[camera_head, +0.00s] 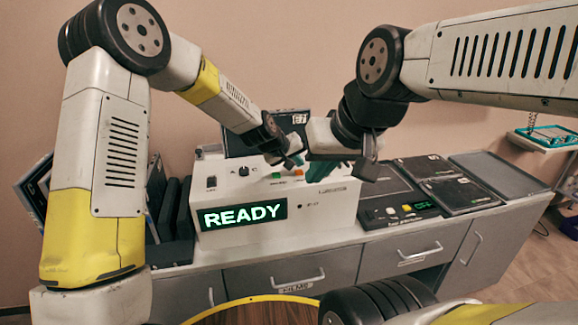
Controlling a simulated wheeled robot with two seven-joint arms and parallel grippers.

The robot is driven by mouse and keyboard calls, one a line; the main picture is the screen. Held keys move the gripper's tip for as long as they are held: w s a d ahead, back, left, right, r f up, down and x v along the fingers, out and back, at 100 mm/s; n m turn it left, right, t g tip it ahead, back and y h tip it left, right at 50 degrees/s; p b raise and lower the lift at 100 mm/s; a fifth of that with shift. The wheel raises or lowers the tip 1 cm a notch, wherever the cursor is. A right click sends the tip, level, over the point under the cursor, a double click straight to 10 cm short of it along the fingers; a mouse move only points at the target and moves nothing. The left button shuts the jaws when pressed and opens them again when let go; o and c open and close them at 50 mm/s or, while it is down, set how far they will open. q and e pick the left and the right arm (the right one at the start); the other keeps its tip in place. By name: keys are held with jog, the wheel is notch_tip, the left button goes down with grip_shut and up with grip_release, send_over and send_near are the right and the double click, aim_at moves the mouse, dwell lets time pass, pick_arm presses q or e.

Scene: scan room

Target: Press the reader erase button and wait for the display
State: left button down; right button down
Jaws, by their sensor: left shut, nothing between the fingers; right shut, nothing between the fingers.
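The reader (330,215) is a white box on the counter, and its front display (243,215) reads "READY" in green. On its top panel a green button (278,175) and an orange-red button (298,173) sit side by side. Their small labels are too blurred to tell which is the erase button. My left gripper (292,161) is shut and empty, just above and behind these buttons; contact cannot be told. My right gripper (366,168) is shut and empty above the reader's right end. The two arms hide part of the reader's back.
A black control panel (378,217) with a yellow button and small green readout stands right of the reader. Dark flat cassettes (458,193) lie farther right, and others stand upright at the left. Grey drawers (275,278) are below. A wall shelf (545,140) is at far right.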

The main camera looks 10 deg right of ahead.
aim_at(297, 173)
pick_arm(q)
jog(key=shift+f, duration=0.15)
jog(key=shift+f, duration=0.25)
jog(key=shift+f, duration=0.55)
dwell(0.5)
dwell(0.4)
jog(key=shift+r, duration=0.95)
jog(key=shift+r, duration=2.5)
